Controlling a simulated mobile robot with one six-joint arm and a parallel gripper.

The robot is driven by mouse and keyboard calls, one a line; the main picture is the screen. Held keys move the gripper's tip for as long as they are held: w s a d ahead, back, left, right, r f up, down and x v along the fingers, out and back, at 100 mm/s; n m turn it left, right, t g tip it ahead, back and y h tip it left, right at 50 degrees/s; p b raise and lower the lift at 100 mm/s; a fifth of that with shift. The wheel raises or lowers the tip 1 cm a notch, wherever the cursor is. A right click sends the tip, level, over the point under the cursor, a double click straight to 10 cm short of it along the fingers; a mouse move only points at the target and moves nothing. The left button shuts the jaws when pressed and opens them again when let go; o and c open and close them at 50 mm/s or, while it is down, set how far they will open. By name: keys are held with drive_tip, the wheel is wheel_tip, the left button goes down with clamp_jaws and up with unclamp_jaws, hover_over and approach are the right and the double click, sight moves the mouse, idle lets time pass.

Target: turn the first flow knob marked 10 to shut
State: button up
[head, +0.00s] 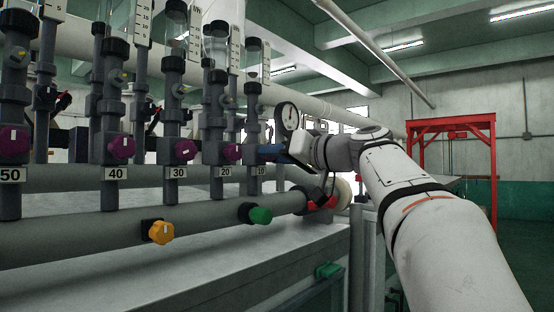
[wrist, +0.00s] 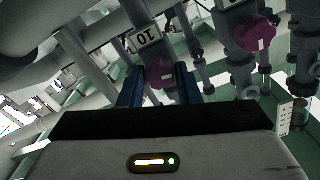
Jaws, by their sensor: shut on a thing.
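The flow knob marked 10 (wrist: 160,72) is magenta and sits between the two blue fingers of my gripper (wrist: 159,88) in the wrist view. My gripper (head: 270,152) is shut on it. In the head view, the gripper reaches the knob from the right and hides it; the label 10 (head: 257,171) shows just below. The label 10 (wrist: 147,39) also shows upside down in the wrist view. How far the knob is turned I cannot tell.
Similar magenta knobs marked 20 (head: 232,152), 30 (head: 185,149), 40 (head: 121,147) and 50 (head: 14,143) stand left along the pipes. A pressure gauge (head: 287,117) is close above my gripper. A green knob (head: 260,215) and yellow knob (head: 160,231) sit lower.

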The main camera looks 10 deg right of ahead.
drive_tip(key=m+p, duration=0.3)
drive_tip(key=m, duration=1.3)
drive_tip(key=shift+r, duration=0.15)
drive_tip(key=shift+m, duration=0.3)
drive_tip(key=o, duration=1)
drive_tip(key=shift+d, duration=0.15)
